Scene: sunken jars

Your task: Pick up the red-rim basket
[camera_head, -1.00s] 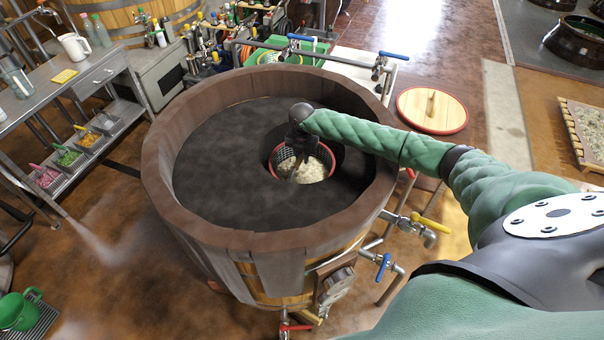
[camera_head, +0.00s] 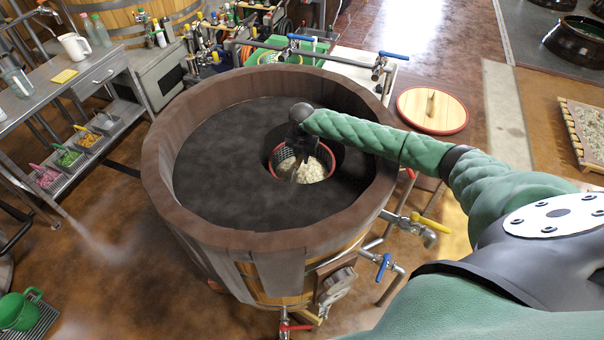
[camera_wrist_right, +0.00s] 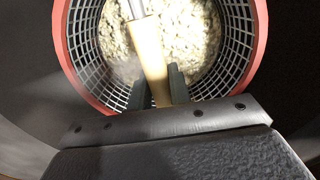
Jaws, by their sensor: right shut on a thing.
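The red-rim basket (camera_head: 274,160) sits in a round opening in the dark top of the large wooden vat. It has dark mesh walls and pale, crumbly contents. In the right wrist view, its red rim (camera_wrist_right: 256,45) curves around the contents, and a wooden handle with a metal end (camera_wrist_right: 150,55) crosses over them. My right gripper (camera_head: 297,160) reaches down over the basket. In the right wrist view, its two dark fingers (camera_wrist_right: 159,85) are shut on the wooden handle. The basket's lower part is hidden in the opening. My left gripper is not in view.
The vat's raised wooden rim (camera_head: 165,190) surrounds the dark top (camera_head: 225,170). Valves and pipes (camera_head: 385,62) stand at its back and right. A round wooden lid (camera_head: 432,110) lies to the right. A metal bench (camera_head: 70,85) stands at the left.

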